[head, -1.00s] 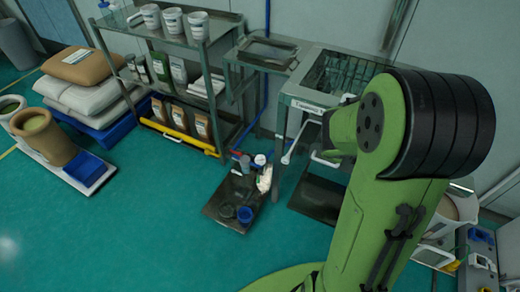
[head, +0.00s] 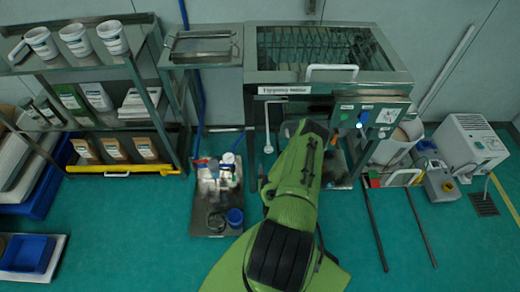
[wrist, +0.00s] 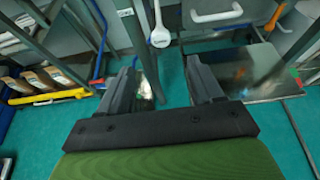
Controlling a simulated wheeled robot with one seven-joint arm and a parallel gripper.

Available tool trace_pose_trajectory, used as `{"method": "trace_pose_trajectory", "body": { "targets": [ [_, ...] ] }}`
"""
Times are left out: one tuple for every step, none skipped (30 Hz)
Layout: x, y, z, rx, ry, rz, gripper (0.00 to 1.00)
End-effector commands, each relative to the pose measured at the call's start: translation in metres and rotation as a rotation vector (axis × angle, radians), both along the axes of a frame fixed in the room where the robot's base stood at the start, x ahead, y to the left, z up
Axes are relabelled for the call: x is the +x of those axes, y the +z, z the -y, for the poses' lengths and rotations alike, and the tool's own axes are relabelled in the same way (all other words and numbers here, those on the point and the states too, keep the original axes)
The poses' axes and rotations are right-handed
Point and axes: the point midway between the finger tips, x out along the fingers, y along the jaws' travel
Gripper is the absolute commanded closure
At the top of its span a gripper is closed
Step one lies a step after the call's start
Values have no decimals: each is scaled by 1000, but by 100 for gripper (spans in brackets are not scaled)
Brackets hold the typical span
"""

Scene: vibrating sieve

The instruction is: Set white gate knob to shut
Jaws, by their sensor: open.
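A white lever with a round knob end (head: 268,149) hangs at the front left of the sieve machine (head: 320,60), below its label plate. I take it for the gate knob. In the wrist view the white knob (wrist: 160,38) shows beyond the fingertips, close to midway between them. My gripper (wrist: 161,68) is open and empty, its two dark fingers apart. The knob looks apart from both fingers. In the head view my green arm reaches toward the machine front and hides the gripper.
A control panel (head: 372,114) sits right of the arm. A white bar handle (head: 332,68) is on the machine's upper front. A floor tray with containers (head: 207,215) stands at left, beside a shelf rack (head: 140,75). A grey-white unit (head: 470,143) stands at right.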

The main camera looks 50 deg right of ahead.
Motion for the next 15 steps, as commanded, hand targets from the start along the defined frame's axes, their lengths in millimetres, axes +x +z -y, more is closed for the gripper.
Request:
{"method": "trace_pose_trajectory", "body": {
  "targets": [
    [5, -8, 5, -3, 1, 4, 35],
    [8, -11, 8, -3, 1, 4, 35],
    [12, -14, 13, -4, 1, 4, 35],
    [16, -17, 17, -5, 2, 3, 35],
    [21, -20, 23, -7, 4, 3, 35],
    [28, -24, 30, -8, 4, 3, 35],
    [33, -27, 35, -7, 3, 2, 35],
    [37, -30, 39, -6, 7, 1, 35],
    [42, -33, 45, -6, 7, 1, 35],
    [47, -35, 50, -8, 6, 2, 35],
    [50, -37, 53, -6, 9, -1, 35],
    [53, -40, 56, -3, 11, -4, 35],
    [56, -41, 60, -4, 10, -4, 35],
    [60, -42, 63, -5, 10, -2, 35],
    [65, -42, 68, -7, 8, 4, 35]
  ]
}}
